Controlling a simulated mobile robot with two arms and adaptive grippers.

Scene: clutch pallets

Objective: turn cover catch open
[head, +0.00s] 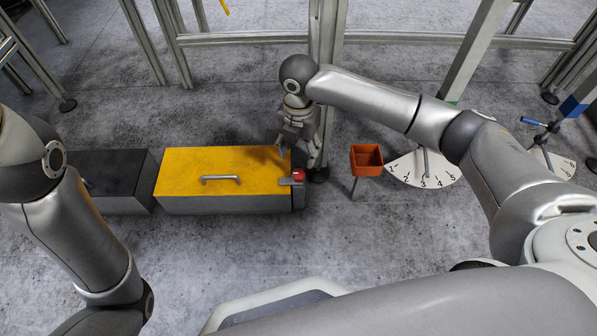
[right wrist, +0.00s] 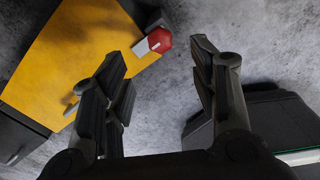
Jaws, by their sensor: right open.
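The cover catch (head: 298,174) has a red knob and a pale grey tab. It sits at the right end of a yellow cover (head: 205,165) with a metal handle (head: 221,179), and the tab lies over the cover's edge. My right gripper (head: 296,152) is open and empty, just behind the catch in the head view. In the right wrist view the red-knobbed catch (right wrist: 160,40) shows beyond the open fingers (right wrist: 160,62), apart from them. My left arm comes in at the left; its gripper is out of view.
A dark box (head: 120,170) stands left of the yellow-covered one. An orange tray (head: 366,160) on a post and a numbered white dial (head: 425,170) stand to the right. A metal frame post (head: 325,60) rises behind my right gripper. The floor in front is clear.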

